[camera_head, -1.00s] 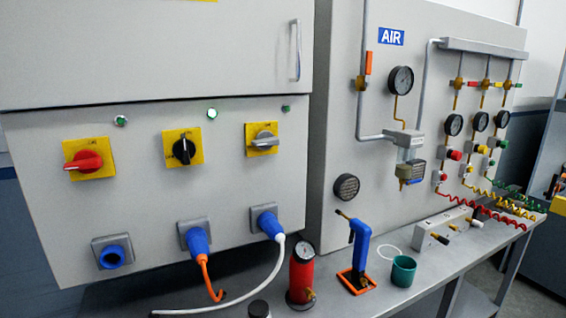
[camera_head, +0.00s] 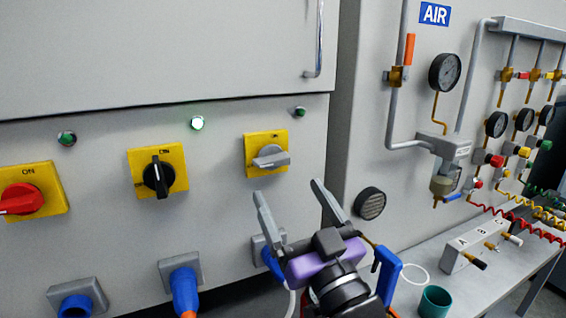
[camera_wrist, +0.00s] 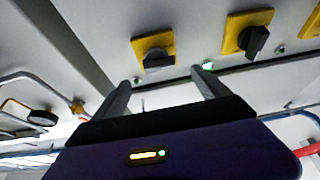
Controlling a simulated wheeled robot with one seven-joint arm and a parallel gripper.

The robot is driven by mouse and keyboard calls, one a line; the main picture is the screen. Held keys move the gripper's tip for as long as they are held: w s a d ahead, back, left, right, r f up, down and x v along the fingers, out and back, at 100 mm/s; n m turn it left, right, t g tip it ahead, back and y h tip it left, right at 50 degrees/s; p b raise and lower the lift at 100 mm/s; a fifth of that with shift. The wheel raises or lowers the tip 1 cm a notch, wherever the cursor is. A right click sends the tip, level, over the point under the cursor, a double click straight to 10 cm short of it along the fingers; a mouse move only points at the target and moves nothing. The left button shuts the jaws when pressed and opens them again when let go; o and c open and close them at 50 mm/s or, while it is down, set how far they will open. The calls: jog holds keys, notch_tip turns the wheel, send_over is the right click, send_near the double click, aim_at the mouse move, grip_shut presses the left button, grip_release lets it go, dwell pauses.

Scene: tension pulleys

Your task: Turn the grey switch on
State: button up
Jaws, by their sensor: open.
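The grey switch (camera_head: 270,157) sits on a yellow square plate on the cabinet front, right of the black and red switches. Its grey handle lies roughly sideways, tilted slightly. My gripper (camera_head: 290,190) is open and empty below and slightly right of the grey switch, with its fingers pointing up towards the cabinet and apart from the switch. In the wrist view, my gripper (camera_wrist: 160,88) shows two spread fingers. The grey switch (camera_wrist: 158,60) appears there above and between the fingertips on its yellow plate.
The black switch (camera_head: 157,175) has its handle upright, and a green lamp (camera_head: 197,123) above it is lit. The red switch (camera_head: 22,199) is at far left. Sockets with a blue plug (camera_head: 184,290) lie below. The air panel (camera_head: 372,125) stands to the right.

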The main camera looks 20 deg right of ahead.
aim_at(275, 167)
jog(key=p+x, duration=0.2)
jog(key=x, duration=0.5)
jog(key=shift+w, duration=0.35)
jog(key=shift+c, duration=0.4)
jog(key=c, duration=1.3)
